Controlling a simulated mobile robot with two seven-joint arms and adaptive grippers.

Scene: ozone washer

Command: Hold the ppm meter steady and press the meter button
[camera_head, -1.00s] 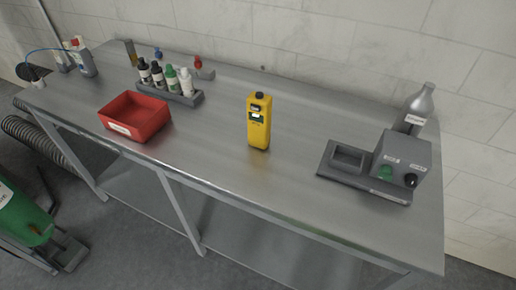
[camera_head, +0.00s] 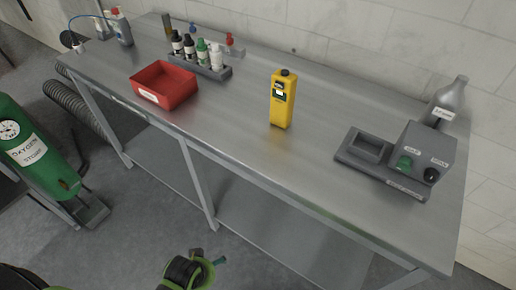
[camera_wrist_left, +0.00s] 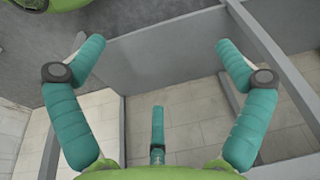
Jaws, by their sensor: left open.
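The yellow ppm meter (camera_head: 282,104) stands upright on the steel table, right of its middle in the head view. It has a black knob on top and a small display on its front. Its button is too small to make out. My left gripper shows in part at the bottom edge of the head view (camera_head: 212,262), below and in front of the table, well apart from the meter. In the left wrist view its teal fingers (camera_wrist_left: 160,62) are spread open with nothing between them. The meter is not in the wrist view. My right gripper is not in view.
On the steel table (camera_head: 245,125) stand a red bin (camera_head: 165,88), a rack of bottles (camera_head: 203,65) and a grey device (camera_head: 420,155) with a green button. The tabletop around the meter is clear. A green oxygen cylinder (camera_head: 35,155) stands at left.

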